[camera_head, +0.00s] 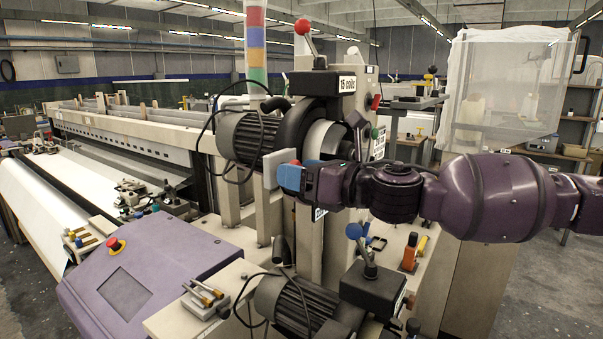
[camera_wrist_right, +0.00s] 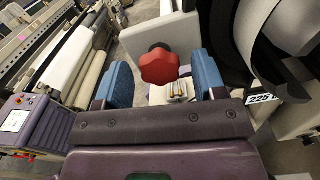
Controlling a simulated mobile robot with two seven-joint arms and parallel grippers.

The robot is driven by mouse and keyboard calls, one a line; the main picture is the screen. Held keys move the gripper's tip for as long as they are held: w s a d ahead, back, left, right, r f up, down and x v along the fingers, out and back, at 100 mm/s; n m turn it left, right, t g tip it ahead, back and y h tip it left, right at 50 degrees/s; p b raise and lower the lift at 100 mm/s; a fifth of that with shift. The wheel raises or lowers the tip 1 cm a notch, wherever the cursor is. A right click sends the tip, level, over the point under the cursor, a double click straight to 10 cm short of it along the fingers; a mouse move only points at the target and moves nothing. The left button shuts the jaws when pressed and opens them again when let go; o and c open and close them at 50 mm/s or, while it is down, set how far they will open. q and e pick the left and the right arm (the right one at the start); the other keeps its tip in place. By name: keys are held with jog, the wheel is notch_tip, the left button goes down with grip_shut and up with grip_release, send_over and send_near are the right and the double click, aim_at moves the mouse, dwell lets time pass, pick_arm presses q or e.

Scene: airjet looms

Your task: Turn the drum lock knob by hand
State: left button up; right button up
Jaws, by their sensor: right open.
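The red lobed knob (camera_wrist_right: 165,66) sits on a dark stem against a pale upright plate (camera_wrist_right: 150,38) in the right wrist view. My right gripper (camera_wrist_right: 163,78) is open, with one blue finger on each side of the knob. Gaps show between the knob and both fingers, so I see no grip on it. In the head view my right gripper (camera_head: 290,177) reaches in from the right, below the drum (camera_head: 325,138). There the fingers hide most of the knob; only a sliver of red shows. My left gripper is not in view.
A finned motor (camera_head: 240,137) with loose black cables is just left of and above the gripper. A blue-knobbed lever (camera_head: 355,232) stands below the arm. A purple control panel (camera_head: 140,265) is at front left.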

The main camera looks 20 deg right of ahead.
jog(key=shift+s+d, duration=0.1)
pick_arm(q)
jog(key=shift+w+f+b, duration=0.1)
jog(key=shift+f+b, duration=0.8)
jog(key=shift+b, duration=0.1)
pick_arm(e)
jog(key=v, duration=0.5)
jog(key=shift+s+d, duration=0.2)
jog(key=shift+s, duration=0.1)
